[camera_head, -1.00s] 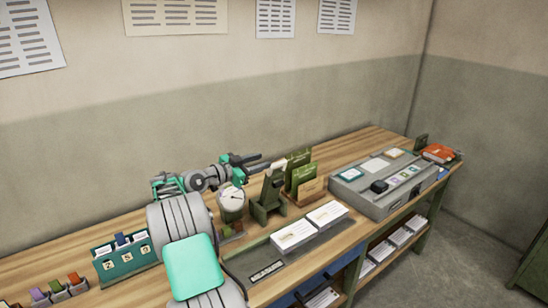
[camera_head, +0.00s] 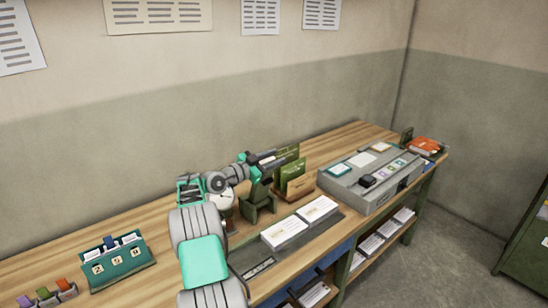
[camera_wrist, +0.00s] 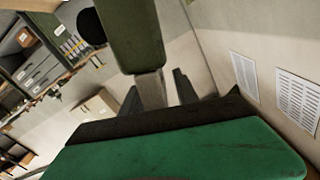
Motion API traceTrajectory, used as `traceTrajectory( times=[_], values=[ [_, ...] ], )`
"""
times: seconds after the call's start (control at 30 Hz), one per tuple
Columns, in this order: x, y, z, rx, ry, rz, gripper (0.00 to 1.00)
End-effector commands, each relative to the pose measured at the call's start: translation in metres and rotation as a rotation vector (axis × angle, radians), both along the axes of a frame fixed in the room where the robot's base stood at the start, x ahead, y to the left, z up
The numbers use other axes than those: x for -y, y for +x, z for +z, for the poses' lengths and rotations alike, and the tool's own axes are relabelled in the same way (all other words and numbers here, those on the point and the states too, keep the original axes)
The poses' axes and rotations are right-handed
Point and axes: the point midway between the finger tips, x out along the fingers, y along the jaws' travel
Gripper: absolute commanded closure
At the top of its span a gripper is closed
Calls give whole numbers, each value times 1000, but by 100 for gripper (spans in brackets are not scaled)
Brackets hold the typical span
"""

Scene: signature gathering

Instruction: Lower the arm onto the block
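A small dark green device (camera_head: 260,203) stands on the bench, with a raised arm above its base. In the wrist view a green arm (camera_wrist: 137,35) with a grey metal part (camera_wrist: 151,90) and a round black knob (camera_wrist: 91,26) is close ahead. My gripper (camera_head: 272,160) is at the upper part of the device. In the wrist view its two dark fingers (camera_wrist: 158,93) stand apart on either side of the grey metal part. A gap shows on the right side, so it looks open. I cannot make out the block; my gripper covers part of the device.
A round dial (camera_head: 223,199) stands just left of the device. A wooden holder with green folders (camera_head: 293,170) is close on the right. Two card stacks (camera_head: 285,232) lie in front. A grey case (camera_head: 372,185) stands farther right, and a teal card holder (camera_head: 121,265) at left.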

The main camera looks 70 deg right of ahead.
Motion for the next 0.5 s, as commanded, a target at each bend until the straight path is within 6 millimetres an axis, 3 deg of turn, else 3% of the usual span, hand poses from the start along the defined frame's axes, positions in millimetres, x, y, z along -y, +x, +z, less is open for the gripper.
traceTrajectory(
  times=[0.1, 0.5],
  values=[
    [0, 0, 0, 0, 0, 0, 64],
    [-1, 1, 0, 0, 0, 0, 96]
  ],
)
